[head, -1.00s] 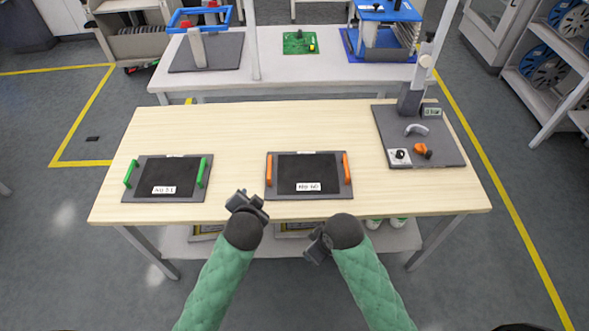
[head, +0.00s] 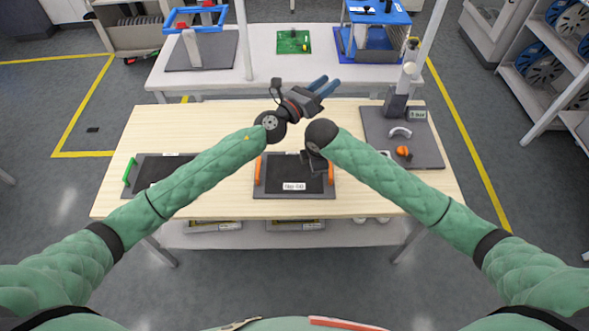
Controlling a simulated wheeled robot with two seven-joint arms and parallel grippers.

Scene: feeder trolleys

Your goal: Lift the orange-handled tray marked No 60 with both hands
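The tray marked No 60 (head: 275,190) lies flat on the pale wooden table, dark with a grey rim. Its left orange handle (head: 258,171) stands clear; its right orange handle (head: 331,173) is partly hidden by my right gripper. My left gripper (head: 328,84) is beyond the tray, over the table's far edge, its two blue fingers pointing away to the right with a gap between them and nothing held. My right gripper (head: 314,163) is above the tray's right part. Its fingers are hard to make out. Neither gripper is seen holding the tray.
A green-handled tray (head: 140,192) lies at the left, partly covered by my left arm. A grey fixture board (head: 425,155) with a post and an orange knob (head: 403,151) stands at the right. A white bench (head: 270,72) with fixtures is behind the table.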

